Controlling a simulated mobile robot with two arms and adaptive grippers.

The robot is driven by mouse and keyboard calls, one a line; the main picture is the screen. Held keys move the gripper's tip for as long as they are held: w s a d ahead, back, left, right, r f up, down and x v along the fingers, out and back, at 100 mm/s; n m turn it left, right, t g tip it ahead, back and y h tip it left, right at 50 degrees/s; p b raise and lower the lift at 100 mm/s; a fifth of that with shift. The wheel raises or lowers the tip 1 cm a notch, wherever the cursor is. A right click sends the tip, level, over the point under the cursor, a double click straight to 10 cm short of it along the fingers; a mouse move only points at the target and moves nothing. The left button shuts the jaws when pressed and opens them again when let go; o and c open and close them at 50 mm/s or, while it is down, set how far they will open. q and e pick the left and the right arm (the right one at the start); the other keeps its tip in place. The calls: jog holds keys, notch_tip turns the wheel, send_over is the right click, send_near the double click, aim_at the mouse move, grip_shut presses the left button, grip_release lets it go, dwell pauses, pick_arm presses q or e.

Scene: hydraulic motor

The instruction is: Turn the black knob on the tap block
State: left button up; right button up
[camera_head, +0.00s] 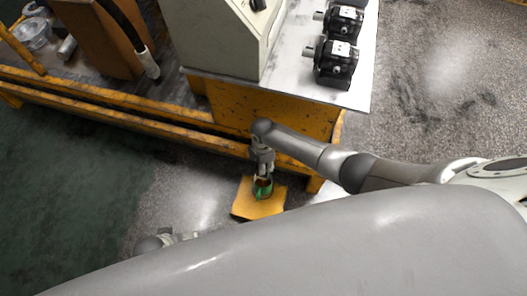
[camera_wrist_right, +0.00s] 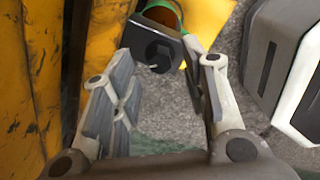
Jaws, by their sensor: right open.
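The tap block is a yellow plate (camera_head: 250,205) on the floor with a green part (camera_head: 261,191) on it, below the yellow frame. In the right wrist view the black knob (camera_wrist_right: 152,44) shows as a dark blocky piece in front of the green part (camera_wrist_right: 189,44). My right gripper (camera_head: 263,174) is just above the tap block. Its two fingers (camera_wrist_right: 165,85) are spread apart with nothing between them, and the knob lies just beyond their tips. My left gripper (camera_head: 185,237) shows only partly at the lower left, far from the block; its fingers are not clear.
The yellow frame (camera_head: 215,142) runs close beside my right gripper. Black motors (camera_head: 335,62) stand on the metal tabletop (camera_head: 300,84) beside a pale cabinet (camera_head: 215,35). A grey and white body (camera_wrist_right: 285,65) is at the right in the wrist view. The floor at left is clear.

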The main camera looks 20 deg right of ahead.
notch_tip(320, 180, up, 10)
dwell(0.5)
dwell(0.5)
